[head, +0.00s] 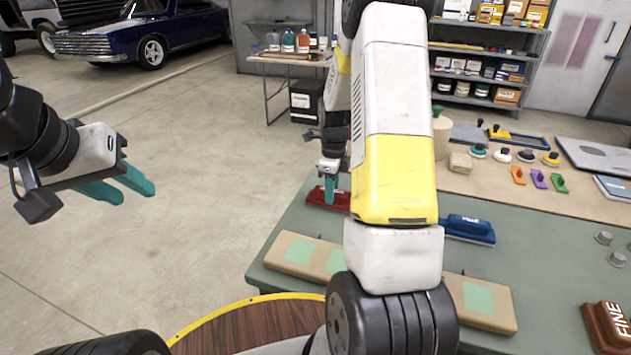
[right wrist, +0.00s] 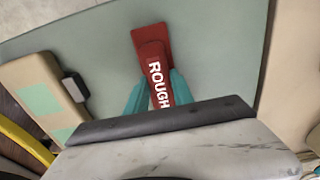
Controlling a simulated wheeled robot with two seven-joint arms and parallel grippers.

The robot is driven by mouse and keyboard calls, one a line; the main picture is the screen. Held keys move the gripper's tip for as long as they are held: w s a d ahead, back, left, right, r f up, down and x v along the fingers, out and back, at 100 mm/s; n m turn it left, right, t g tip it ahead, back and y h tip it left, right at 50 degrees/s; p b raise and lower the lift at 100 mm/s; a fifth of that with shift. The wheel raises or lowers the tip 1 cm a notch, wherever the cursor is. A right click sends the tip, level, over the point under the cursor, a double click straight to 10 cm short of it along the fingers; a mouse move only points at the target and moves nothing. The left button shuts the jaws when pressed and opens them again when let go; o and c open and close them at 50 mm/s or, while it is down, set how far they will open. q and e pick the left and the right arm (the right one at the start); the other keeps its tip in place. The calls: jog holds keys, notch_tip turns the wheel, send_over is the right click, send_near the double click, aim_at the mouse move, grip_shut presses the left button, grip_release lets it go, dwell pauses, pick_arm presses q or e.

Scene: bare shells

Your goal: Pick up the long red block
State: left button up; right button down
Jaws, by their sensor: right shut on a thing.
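The long red block (head: 316,197) lies on the green table mat at its far left part, partly hidden by my right arm and gripper. In the right wrist view the red block (right wrist: 154,50) carries the white word ROUGH and runs between the two teal fingers. My right gripper (head: 330,188) points down at the block; in its wrist view the right gripper (right wrist: 158,92) is shut on it, one finger on each side. Whether the block is clear of the mat cannot be told. My left gripper (head: 128,187) is open and empty, over the floor left of the table.
A blue block (head: 468,228) lies right of my arm. A tan board with green squares (head: 480,302) lies along the near edge. A brown FINE block (head: 605,328) is at the lower right. Small knobs and coloured tools (head: 538,180) stand on the tan strip behind.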

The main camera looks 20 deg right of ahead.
jog(key=shift+r, duration=0.55)
jog(key=r, duration=0.1)
jog(key=s+r, duration=0.1)
jog(key=shift+a+r, duration=0.2)
jog(key=shift+r, duration=0.1)
jog(key=s+a, duration=0.2)
jog(key=s, duration=0.5)
jog(key=s+a+r, duration=0.1)
jog(key=s+a, duration=0.2)
jog(key=s, duration=0.4)
jog(key=shift+r, duration=0.15)
jog(key=shift+d, duration=0.1)
jog(key=c, duration=1.6)
grip_release()
grip_shut()
